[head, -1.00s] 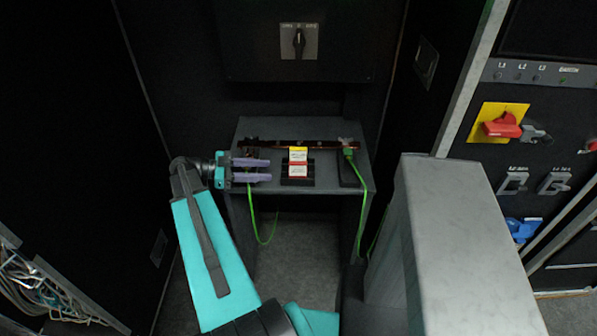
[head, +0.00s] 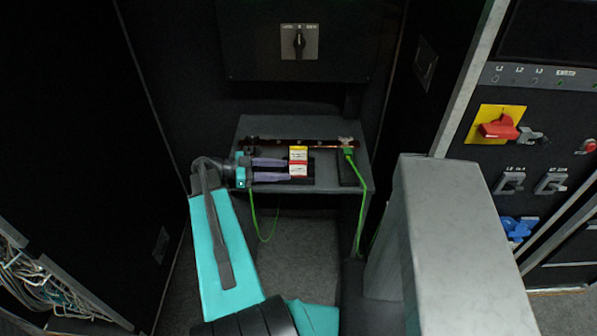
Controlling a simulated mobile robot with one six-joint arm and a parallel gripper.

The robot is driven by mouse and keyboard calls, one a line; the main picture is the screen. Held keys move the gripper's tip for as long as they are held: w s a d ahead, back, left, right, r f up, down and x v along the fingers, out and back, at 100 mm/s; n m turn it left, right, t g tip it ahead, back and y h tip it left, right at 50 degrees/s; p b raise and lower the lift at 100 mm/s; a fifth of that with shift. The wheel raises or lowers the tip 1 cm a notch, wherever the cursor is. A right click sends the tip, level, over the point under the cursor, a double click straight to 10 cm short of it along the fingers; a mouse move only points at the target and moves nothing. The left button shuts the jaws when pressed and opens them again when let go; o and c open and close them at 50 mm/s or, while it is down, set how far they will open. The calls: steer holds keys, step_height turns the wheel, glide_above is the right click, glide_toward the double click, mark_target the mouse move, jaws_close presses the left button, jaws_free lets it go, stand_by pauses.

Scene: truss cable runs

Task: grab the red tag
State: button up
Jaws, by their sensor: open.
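The red tag (head: 298,162) stands on a small dark grey table (head: 258,127). It has a yellow top, a white label and red bands, and sits in a black holder. My gripper (head: 288,170) comes in from the left with two purple fingers, one above the other in the picture and apart. The fingertips reach the tag's left edge; I cannot tell whether they touch it or straddle it. The gripper is open, and nothing shows held in it.
A copper bar (head: 270,141) runs along the table behind the tag. A green clamp (head: 347,150) with a green cable (head: 364,195) sits to the right; the cable hangs over the front edge. A grey block (head: 455,235) stands at front right.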

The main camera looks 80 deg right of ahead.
mark_target(293, 170)
steer(key=p+x, duration=0.2)
steer(key=x, duration=0.1)
steer(key=shift+s+r, duration=0.15)
steer(key=shift+s+d+f, duration=0.25)
steer(key=shift+s+d, duration=0.05)
steer(key=shift+s, duration=0.35)
jaws_close()
